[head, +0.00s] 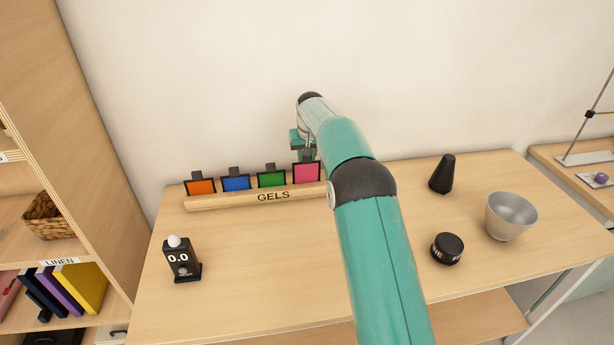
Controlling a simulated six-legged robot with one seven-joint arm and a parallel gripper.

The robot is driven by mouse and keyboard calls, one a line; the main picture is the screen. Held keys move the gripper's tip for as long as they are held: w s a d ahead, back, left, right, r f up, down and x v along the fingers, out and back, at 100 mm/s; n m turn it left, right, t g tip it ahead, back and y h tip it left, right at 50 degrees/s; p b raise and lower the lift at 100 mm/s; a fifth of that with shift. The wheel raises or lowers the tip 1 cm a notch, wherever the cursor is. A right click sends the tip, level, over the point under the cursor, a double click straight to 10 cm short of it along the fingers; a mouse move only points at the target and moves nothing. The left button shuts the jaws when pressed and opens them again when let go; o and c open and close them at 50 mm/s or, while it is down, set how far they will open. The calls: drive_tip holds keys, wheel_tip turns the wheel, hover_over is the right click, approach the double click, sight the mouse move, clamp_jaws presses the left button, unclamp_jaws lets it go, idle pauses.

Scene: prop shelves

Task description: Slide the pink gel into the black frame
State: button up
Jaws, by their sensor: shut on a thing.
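The pink gel (306,173) is a small square with a dark border, at the right end of the row in the wooden rack marked GELS (232,202). My gripper (306,153) is at its top edge and shut on it, partly hidden by my arm. The gel is upright; I cannot tell whether its lower edge is still in the rack. Green (271,179), blue (236,184) and orange (201,187) gels stand to its left, each with a dark border and top tab. I cannot make out a separate black frame in this view.
A black device reading 0.0 (181,262) stands front left. A black cone (442,174), a round black item (447,249) and a grey bowl (510,216) are at right. The table's (265,280) middle front is clear. A shelf with a basket (47,217) is at far left.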

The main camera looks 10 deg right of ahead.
drive_tip(key=shift+r, duration=2.4)
